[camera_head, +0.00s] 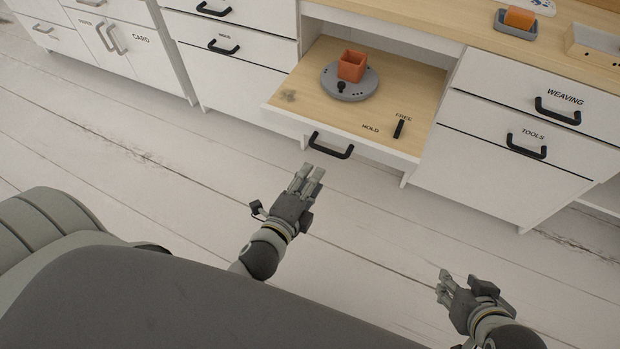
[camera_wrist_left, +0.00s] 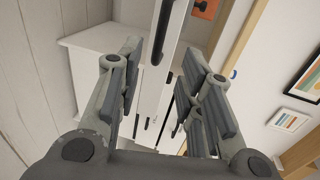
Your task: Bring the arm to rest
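My left gripper (camera_head: 307,175) is in front of the pulled-out drawer board, just short of its black handle (camera_head: 331,145) and apart from it. In the left wrist view its two fingers (camera_wrist_left: 160,90) stand apart with nothing between them. My right gripper (camera_head: 441,284) is low at the right, over the floor and away from the furniture. Its fingertips show a small gap and hold nothing visible.
The pulled-out wooden board (camera_head: 310,88) carries a grey round turntable (camera_head: 349,88) with an orange square pot (camera_head: 352,66) on it. White cabinets with black handles (camera_head: 558,111) flank it. The pale plank floor (camera_head: 150,190) in front is clear.

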